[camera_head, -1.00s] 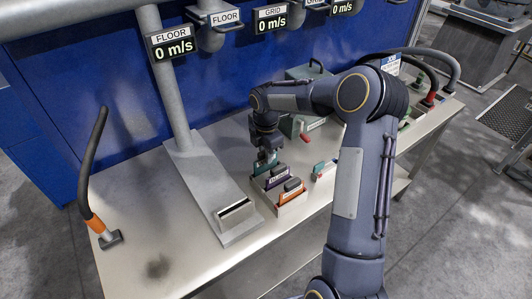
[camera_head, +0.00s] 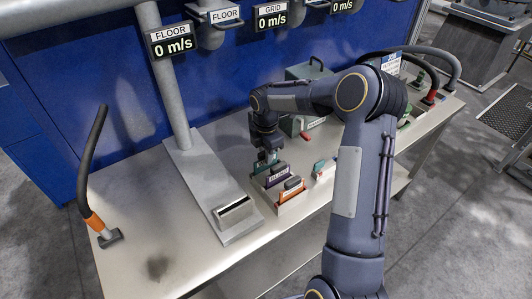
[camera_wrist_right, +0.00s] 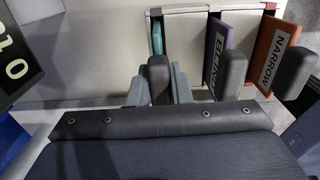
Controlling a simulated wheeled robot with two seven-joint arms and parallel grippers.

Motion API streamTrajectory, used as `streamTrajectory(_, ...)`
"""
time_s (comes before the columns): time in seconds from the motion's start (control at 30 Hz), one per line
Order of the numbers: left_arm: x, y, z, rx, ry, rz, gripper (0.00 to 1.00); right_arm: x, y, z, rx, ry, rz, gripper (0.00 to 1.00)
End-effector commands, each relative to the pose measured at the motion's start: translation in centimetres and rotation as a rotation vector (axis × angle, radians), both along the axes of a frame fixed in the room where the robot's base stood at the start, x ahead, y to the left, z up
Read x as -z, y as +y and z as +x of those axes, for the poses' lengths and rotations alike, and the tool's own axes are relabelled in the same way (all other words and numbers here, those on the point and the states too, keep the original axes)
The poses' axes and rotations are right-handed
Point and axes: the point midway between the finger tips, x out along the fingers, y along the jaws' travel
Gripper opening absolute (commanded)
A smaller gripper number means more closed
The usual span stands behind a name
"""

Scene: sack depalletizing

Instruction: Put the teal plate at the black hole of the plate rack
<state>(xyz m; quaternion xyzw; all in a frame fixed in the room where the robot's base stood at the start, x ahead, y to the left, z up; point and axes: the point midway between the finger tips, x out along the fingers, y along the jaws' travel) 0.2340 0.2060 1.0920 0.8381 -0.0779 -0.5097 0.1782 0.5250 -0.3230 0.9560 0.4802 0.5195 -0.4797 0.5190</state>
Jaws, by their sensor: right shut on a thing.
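The teal plate (camera_head: 264,165) stands at the far end of the beige plate rack (camera_head: 292,207), and its edge also shows in the right wrist view (camera_wrist_right: 158,38). My right gripper (camera_head: 267,152) is above that end of the rack, pointing down. In the right wrist view its fingers (camera_wrist_right: 158,88) are shut on the teal plate's dark handle. A purple plate (camera_wrist_right: 217,45) and an orange plate (camera_wrist_right: 276,50), marked NARROW, stand beside it in the rack. The teal plate's lower edge is hidden, so I cannot tell how deep it sits. My left gripper is not in view.
A grey post base with a slotted box (camera_head: 236,211) lies left of the rack. A green case (camera_head: 305,80) stands behind, and small coloured parts (camera_head: 324,168) lie to the right. A hose with an orange collar (camera_head: 95,222) is at the left. The table's left part is clear.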

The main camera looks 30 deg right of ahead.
Motion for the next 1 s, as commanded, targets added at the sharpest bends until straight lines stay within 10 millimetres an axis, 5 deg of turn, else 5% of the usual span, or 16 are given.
streamTrajectory(0.03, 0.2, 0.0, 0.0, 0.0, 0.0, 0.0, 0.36, 0.3, 0.0, 0.0, 0.0, 0.0, 0.0, 0.0)
streamTrajectory(0.07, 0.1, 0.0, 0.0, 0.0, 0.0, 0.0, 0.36, 0.2, 0.0, 0.0, 0.0, 0.0, 0.0, 0.21)
streamTrajectory(0.23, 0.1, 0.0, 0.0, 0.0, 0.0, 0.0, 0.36, 0.1, 0.0, 0.0, 0.0, 0.0, 0.0, 0.43)
streamTrajectory(0.57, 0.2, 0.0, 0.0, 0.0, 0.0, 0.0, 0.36, -0.2, 0.0, 0.0, 0.0, 0.0, -0.001, 0.43)
streamTrajectory(1.0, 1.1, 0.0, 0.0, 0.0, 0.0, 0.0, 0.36, -6.7, 0.0, 0.1, 0.0, -0.003, -0.001, 0.43)
